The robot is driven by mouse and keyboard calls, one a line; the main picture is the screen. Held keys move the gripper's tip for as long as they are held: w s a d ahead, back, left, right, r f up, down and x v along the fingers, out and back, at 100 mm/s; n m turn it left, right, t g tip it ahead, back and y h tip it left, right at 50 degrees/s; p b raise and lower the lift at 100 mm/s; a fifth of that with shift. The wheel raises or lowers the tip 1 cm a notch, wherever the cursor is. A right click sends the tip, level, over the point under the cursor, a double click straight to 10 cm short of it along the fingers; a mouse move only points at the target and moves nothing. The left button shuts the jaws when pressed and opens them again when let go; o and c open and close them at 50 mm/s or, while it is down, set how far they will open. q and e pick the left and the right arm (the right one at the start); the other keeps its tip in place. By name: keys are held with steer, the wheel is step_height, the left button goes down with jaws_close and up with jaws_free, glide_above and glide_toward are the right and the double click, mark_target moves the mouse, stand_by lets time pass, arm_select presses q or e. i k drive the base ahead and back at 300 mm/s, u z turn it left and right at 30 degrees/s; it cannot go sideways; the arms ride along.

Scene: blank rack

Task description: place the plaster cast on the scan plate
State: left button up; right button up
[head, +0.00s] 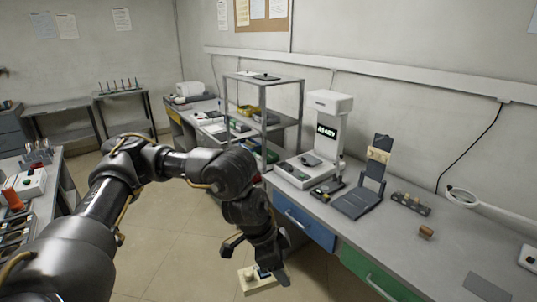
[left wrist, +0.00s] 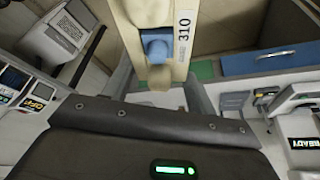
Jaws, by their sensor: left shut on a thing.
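My left gripper (head: 262,266) hangs low over the floor, in front of the bench. It is shut on a cream block (head: 259,285) with a blue part, which I take to be the plaster cast. In the left wrist view the cream block (left wrist: 180,68) bears the label 310, with the blue part at its left side. The white scanner (head: 329,125) stands on the bench, its screen reading READY. The scan plate seems to be on the scanner's low base (head: 292,177), where a dark piece shows. The scanner's screen also shows in the left wrist view (left wrist: 312,142). My right gripper is out of view.
A dark stand (head: 357,203) with a cream piece is right of the scanner. A small peg rack (head: 410,204) and a brown block (head: 426,232) lie further right. A metal shelf (head: 272,80) stands left of the scanner. The bench front has blue and green drawers.

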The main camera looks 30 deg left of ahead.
mark_target(310, 159)
steer(key=u, duration=0.3)
steer(key=i, duration=1.35)
steer(key=z, duration=0.45)
